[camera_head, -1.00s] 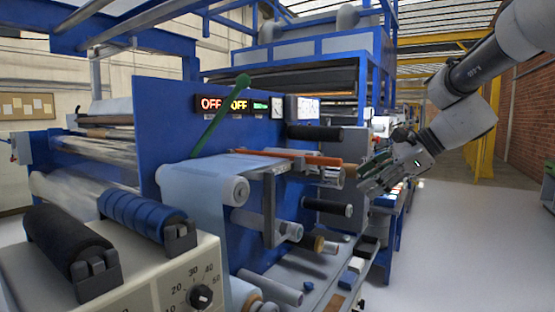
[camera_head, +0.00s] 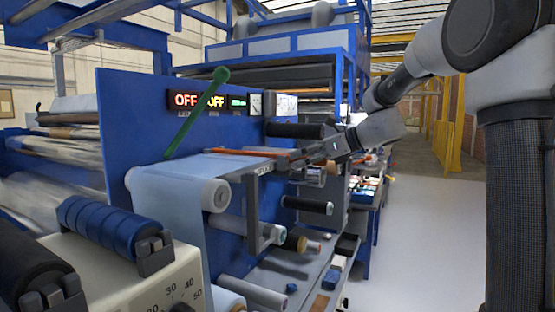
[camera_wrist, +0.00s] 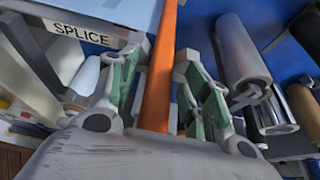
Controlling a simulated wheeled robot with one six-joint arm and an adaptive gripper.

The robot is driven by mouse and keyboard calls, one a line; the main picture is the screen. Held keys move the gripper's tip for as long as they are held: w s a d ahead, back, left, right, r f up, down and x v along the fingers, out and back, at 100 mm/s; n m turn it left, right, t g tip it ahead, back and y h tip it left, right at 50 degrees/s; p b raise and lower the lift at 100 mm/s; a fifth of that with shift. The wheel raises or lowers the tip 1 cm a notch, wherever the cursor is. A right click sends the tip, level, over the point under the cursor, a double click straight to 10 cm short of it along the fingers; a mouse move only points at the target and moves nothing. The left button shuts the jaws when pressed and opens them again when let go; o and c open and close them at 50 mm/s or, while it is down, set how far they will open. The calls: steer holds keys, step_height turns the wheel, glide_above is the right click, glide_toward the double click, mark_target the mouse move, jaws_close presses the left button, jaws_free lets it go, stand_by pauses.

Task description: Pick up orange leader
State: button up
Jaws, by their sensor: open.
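The orange leader (camera_head: 245,152) is a long, thin orange strip lying across the top of the machine's splice area in the head view. In the wrist view the orange leader (camera_wrist: 159,75) runs lengthwise through the middle of the picture, between my fingers. My gripper (camera_head: 300,158) is at the strip's right end in the head view, which it partly hides. In the wrist view my gripper (camera_wrist: 160,85) is open, with a green-padded finger on each side of the strip and gaps between. Whether the strip is at the pads' depth is hard to tell.
A SPLICE label (camera_wrist: 83,34) is left of the strip. Metallic rollers (camera_wrist: 240,55) stand close on the right. A dark roller (camera_head: 295,130) lies just behind my gripper. A green lever (camera_head: 197,113) rises at left. The floor (camera_head: 425,240) at right is clear.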

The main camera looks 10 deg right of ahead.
jaws_close()
stand_by(0.4)
steer(key=r, duration=0.7)
steer(key=shift+s+d+r, duration=0.1)
steer(key=shift+s+d, duration=0.15)
steer(key=shift+d, duration=0.15)
steer(key=s+d, duration=1.1)
steer(key=d, duration=0.4)
steer(key=shift+d, duration=0.15)
steer(key=shift+s, duration=0.1)
steer(key=shift+r, duration=2.4)
